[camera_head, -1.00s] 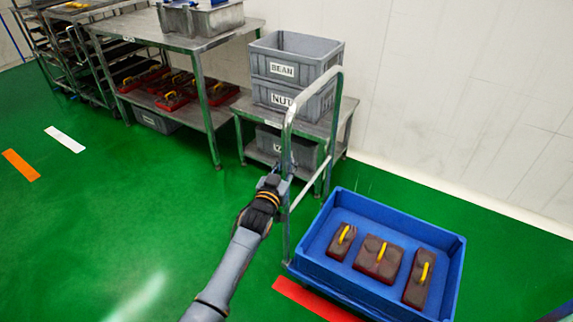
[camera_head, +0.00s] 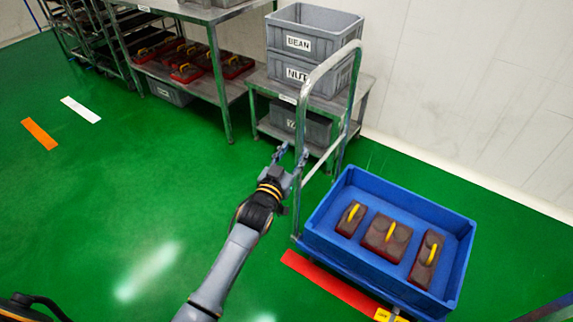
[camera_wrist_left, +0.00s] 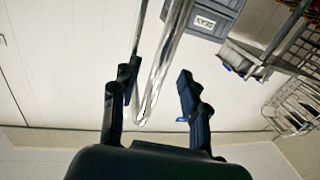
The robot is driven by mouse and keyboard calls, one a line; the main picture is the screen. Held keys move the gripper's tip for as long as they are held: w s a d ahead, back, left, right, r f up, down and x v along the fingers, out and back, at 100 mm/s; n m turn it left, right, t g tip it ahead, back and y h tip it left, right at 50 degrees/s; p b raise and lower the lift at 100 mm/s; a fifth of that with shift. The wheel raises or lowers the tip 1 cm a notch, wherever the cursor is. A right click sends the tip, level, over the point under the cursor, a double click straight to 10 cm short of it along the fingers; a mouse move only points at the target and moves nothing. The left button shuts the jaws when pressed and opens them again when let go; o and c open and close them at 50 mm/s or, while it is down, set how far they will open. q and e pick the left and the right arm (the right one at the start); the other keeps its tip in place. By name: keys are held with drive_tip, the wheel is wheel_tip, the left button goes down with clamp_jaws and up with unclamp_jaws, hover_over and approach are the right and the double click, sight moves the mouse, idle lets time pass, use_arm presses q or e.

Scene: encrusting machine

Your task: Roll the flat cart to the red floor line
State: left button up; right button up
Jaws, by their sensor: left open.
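The flat cart's metal push handle (camera_head: 298,205) rises at the cart's left end. A blue crate (camera_head: 375,262) on the cart hides most of its deck. The red floor line (camera_head: 330,283) runs along the cart's near left edge; whether it passes under the cart is hard to tell. My left gripper (camera_head: 291,152) is open, just left of the handle's near post. In the left wrist view the handle tube (camera_wrist_left: 165,65) shows between the spread fingers of the left gripper (camera_wrist_left: 157,75), not clamped. My right gripper is not in view.
Several dark blocks with yellow grips (camera_head: 382,236) lie in the crate. Behind the handle stands a steel table (camera_head: 345,105) with grey bins (camera_head: 300,45). A white wall (camera_head: 470,100) lies beyond. Green floor at left is clear, with orange (camera_head: 40,134) and white (camera_head: 81,109) marks.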

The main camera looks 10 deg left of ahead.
use_arm(q)
drive_tip(key=s, duration=0.5)
drive_tip(key=shift+s+a, duration=0.2)
drive_tip(key=shift+a, duration=0.15)
drive_tip(key=s+a+f+g+y+p, duration=0.15)
drive_tip(key=s+f+g+p, duration=0.3)
drive_tip(key=s+f, duration=0.7)
drive_tip(key=s+a+f+g+p, duration=0.2)
drive_tip(key=s+f+g+p, duration=0.4)
drive_tip(key=f, duration=1.1)
drive_tip(key=s+a+f+g+p, duration=0.1)
drive_tip(key=s+f, duration=0.4)
drive_tip(key=s, duration=1.1)
drive_tip(key=s+a+f+g+y+p, duration=0.1)
drive_tip(key=s+a+f+g, duration=0.3)
drive_tip(key=s, duration=1.3)
drive_tip(key=shift+s+a+f+m+g+p, duration=0.25)
drive_tip(key=shift+a+f+m+g+p, duration=0.1)
drive_tip(key=shift+g+p, duration=0.25)
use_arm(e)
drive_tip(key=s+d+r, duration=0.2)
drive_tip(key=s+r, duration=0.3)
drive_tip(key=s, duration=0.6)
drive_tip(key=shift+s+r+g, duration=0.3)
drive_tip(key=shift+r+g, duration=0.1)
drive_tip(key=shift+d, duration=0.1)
